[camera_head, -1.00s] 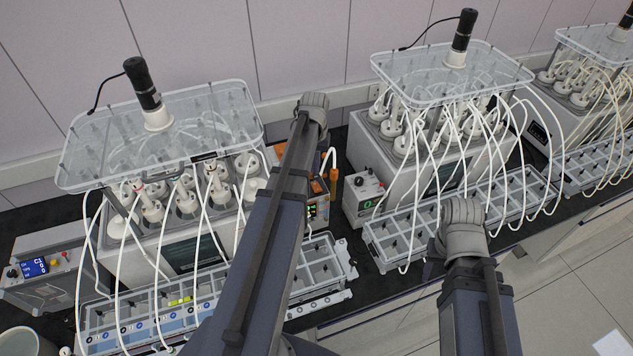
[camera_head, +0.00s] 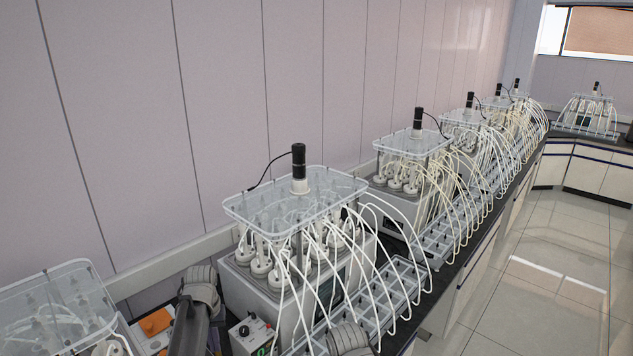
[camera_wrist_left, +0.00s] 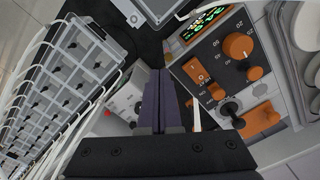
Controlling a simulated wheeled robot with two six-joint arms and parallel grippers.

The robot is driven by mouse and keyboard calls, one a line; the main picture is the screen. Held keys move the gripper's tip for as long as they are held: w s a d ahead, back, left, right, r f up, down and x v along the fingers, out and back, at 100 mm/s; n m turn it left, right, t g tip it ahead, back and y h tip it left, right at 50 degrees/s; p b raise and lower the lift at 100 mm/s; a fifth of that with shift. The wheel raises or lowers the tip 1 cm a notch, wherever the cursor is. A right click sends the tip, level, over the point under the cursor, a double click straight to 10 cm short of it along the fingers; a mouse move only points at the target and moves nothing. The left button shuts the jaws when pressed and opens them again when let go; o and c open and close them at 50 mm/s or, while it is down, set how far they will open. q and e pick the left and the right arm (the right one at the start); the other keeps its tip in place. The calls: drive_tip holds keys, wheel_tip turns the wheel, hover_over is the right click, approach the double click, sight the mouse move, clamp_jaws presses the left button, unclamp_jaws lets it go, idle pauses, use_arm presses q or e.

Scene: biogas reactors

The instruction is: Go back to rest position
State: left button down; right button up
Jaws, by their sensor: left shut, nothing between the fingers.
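In the left wrist view my left gripper (camera_wrist_left: 160,80) is shut and empty, its two dark fingers together. It points at the dark bench top between a control box with orange knobs (camera_wrist_left: 218,62) and a small white box (camera_wrist_left: 124,103). In the head view only grey and dark links of my left arm (camera_head: 199,290) show at the lower left, beside the nearest full reactor. A grey joint of my right arm (camera_head: 347,338) shows at the bottom edge. My right gripper is not in view.
A reactor with a clear lid and white tubes (camera_head: 297,205) stands close by, with a grey rack (camera_head: 398,290) in front. Several more reactors line the bench toward the back right. The tiled floor (camera_head: 535,290) at right is clear. The wall (camera_head: 130,120) is behind.

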use_arm(q)
drive_tip(key=s+d+f+m+b, duration=0.2)
drive_tip(key=s+d+f+b, duration=0.3)
drive_tip(key=d+f, duration=0.1)
drive_tip(key=s+d+f+m+b, duration=0.2)
drive_tip(key=s+d+f+b, duration=0.3)
drive_tip(key=d, duration=0.4)
drive_tip(key=s+d+f+m+y+b, duration=0.1)
drive_tip(key=s+d+f+m+b, duration=0.1)
drive_tip(key=s+d+f+b, duration=0.3)
drive_tip(key=d+f+b, duration=0.1)
drive_tip(key=d+f, duration=0.1)
drive_tip(key=d, duration=0.1)
drive_tip(key=shift+d+f, duration=0.15)
drive_tip(key=shift+d, duration=0.1)
drive_tip(key=shift+s, duration=0.1)
